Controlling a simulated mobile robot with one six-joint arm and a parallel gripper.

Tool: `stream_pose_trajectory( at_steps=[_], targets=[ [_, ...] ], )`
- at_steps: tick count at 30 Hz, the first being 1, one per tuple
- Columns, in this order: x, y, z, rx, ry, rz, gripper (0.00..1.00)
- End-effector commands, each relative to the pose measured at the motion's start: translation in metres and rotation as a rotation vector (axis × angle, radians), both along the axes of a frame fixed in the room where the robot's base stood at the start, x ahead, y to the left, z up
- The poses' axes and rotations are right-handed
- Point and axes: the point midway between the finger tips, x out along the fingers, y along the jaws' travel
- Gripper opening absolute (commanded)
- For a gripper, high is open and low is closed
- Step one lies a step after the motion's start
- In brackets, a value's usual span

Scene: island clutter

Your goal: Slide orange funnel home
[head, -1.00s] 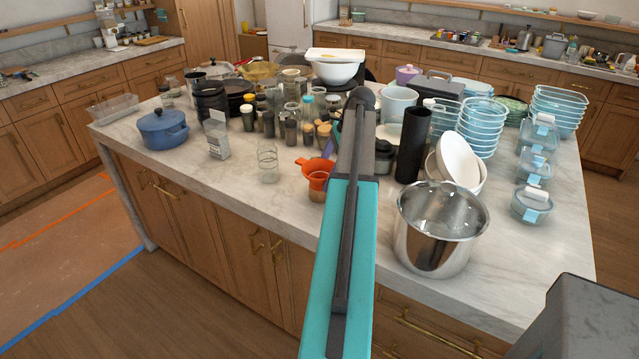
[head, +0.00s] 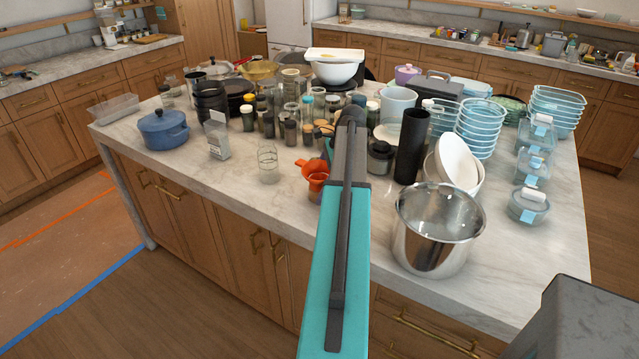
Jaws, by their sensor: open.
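The orange funnel (head: 314,170) stands on the marble island top, near its front edge and just left of my arm. Its wide part faces up and left, and part of its right side is close to my arm's outline. My arm reaches forward over the island, and its far end bends down beside the funnel. My gripper is hidden behind the arm links, so I cannot see its fingers or whether they touch the funnel.
A glass jar (head: 268,164) stands left of the funnel, with several spice jars behind it. A steel pot (head: 437,228), a black cylinder (head: 411,146) and white bowls (head: 458,162) crowd the right. The counter left of the glass jar, in front of the blue pot (head: 163,130), is clear.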

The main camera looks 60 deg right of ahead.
Motion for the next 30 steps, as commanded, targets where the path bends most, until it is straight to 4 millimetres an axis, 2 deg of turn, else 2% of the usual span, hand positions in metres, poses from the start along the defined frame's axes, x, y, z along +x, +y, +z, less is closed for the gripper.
stream_pose_trajectory(
  at_steps=[17,18,23,30],
  targets=[
    [0.0011,0.0006,-0.0017,0.0,0.0,0.001,0.9],
    [0.0011,0.0006,-0.0017,0.0,0.0,0.001,0.89],
    [0.0013,0.0008,-0.0017,0.0,0.0,0.001,0.62],
    [0.0013,0.0008,-0.0015,0.0,0.0,0.001,0.6]
  ],
)
